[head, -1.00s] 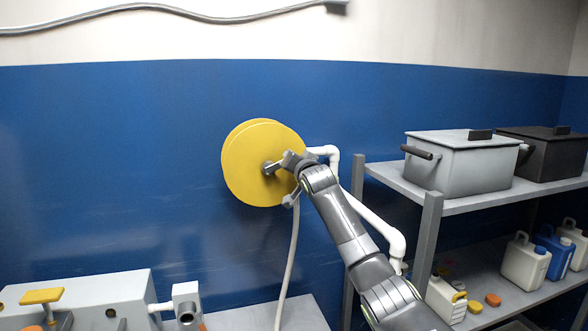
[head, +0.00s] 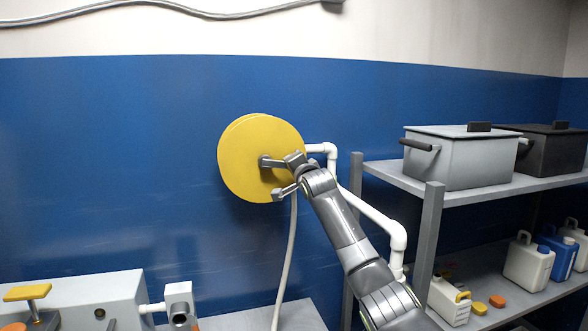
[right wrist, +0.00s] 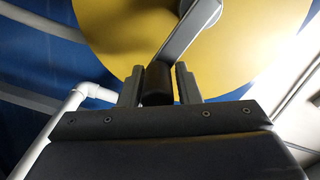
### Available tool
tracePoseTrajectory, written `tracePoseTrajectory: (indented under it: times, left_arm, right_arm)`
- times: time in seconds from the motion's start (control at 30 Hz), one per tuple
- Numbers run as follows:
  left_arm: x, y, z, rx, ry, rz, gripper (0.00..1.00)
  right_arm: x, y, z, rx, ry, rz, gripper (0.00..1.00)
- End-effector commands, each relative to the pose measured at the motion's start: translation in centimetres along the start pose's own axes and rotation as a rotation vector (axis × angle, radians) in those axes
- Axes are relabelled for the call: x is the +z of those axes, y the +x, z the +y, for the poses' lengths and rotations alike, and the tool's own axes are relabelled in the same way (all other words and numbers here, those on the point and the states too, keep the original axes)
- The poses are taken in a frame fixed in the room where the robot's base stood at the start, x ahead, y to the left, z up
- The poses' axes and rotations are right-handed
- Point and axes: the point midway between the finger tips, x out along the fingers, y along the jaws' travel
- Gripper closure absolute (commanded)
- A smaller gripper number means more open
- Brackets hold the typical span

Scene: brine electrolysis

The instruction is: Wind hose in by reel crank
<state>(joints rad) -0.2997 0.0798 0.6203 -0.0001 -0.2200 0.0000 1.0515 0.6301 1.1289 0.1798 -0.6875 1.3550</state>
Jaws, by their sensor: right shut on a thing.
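The yellow hose reel (head: 240,165) is on the blue wall at the middle of the head view. Its yellow disc also fills the top of the right wrist view (right wrist: 250,45). My right gripper (head: 283,178) is in front of the disc, its arm coming from the lower right. In the right wrist view, the jaws (right wrist: 158,86) are shut on the dark crank handle (right wrist: 157,80). The silver crank arm (right wrist: 188,32) runs up from it across the disc. A pale hose (head: 289,265) hangs below the reel. My left gripper is not in view.
A white pipe (head: 372,211) runs from the reel down to the right, behind my arm. A grey shelf (head: 470,196) with lidded boxes (head: 455,160) and jugs (head: 526,262) stands at right. Grey equipment (head: 90,295) is at lower left. The blue wall left of the reel is clear.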

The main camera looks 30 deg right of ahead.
Motion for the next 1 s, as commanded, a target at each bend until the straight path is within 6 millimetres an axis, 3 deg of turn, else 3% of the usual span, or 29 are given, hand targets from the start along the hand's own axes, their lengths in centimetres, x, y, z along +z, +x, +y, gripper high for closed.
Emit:
tracePoseTrajectory:
  times: [0.3,0.33,0.43,0.77,1.0]
  left_arm:
    - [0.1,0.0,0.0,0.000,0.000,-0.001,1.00]
    - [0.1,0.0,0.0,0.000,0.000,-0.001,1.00]
    - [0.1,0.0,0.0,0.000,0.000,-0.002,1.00]
    - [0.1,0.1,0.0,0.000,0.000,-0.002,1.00]
    - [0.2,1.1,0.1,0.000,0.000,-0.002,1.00]
  right_arm:
    - [0.3,0.1,0.5,0.010,-0.002,-0.006,1.00]
    - [0.3,0.1,0.5,0.010,-0.002,-0.006,0.67]
    - [0.3,0.1,0.3,0.008,-0.001,-0.005,0.56]
    - [0.1,-0.1,0.1,0.002,-0.001,-0.001,0.56]
    - [0.1,-1.9,0.2,-0.001,-0.003,0.000,0.56]
